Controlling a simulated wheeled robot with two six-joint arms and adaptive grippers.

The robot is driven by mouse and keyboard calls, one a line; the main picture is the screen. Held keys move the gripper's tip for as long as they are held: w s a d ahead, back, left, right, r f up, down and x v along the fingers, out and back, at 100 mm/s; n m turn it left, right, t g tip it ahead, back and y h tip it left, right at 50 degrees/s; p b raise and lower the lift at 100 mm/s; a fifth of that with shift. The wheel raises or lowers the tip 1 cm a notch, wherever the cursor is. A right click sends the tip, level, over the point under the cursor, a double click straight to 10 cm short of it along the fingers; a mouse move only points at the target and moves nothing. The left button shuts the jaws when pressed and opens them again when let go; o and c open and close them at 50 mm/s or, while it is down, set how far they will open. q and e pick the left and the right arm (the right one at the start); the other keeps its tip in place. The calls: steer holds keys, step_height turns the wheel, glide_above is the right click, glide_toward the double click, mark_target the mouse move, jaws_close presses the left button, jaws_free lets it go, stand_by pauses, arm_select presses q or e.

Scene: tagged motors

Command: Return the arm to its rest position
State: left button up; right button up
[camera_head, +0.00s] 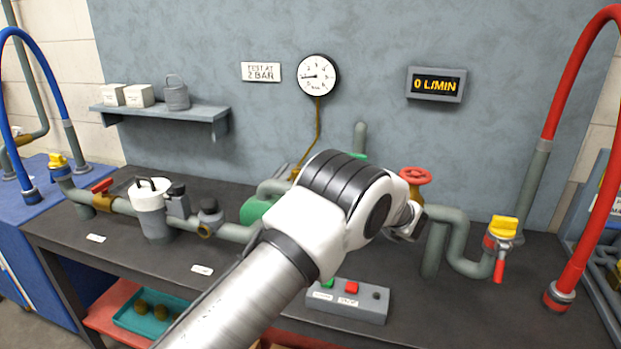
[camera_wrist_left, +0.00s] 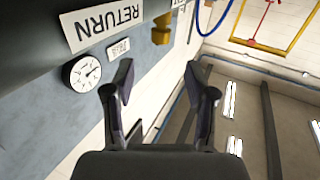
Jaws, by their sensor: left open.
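My left arm (camera_head: 345,205) reaches up from the bottom of the head view, across the middle of the bench. Its white and black joint hides part of the pipework behind it. The fingers of my left gripper cannot be made out in the head view. In the left wrist view the left gripper (camera_wrist_left: 165,88) is open, its two dark fingers apart with nothing between them. That view is tilted and shows a RETURN label (camera_wrist_left: 103,22) upside down and a round gauge (camera_wrist_left: 82,74) beyond the fingers. My right gripper is in neither view.
The dark bench (camera_head: 250,292) carries grey pipework, a white-topped canister (camera_head: 151,200), a red handwheel (camera_head: 415,176), a yellow-topped valve (camera_head: 503,228) and a button box (camera_head: 348,302). A red hose (camera_head: 575,100) arches at right, a blue hose (camera_head: 48,75) at left. The bench's front right is clear.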

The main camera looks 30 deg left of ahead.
arm_select(q)
steer(key=shift+s+d, duration=0.2)
steer(key=shift+d, duration=0.45)
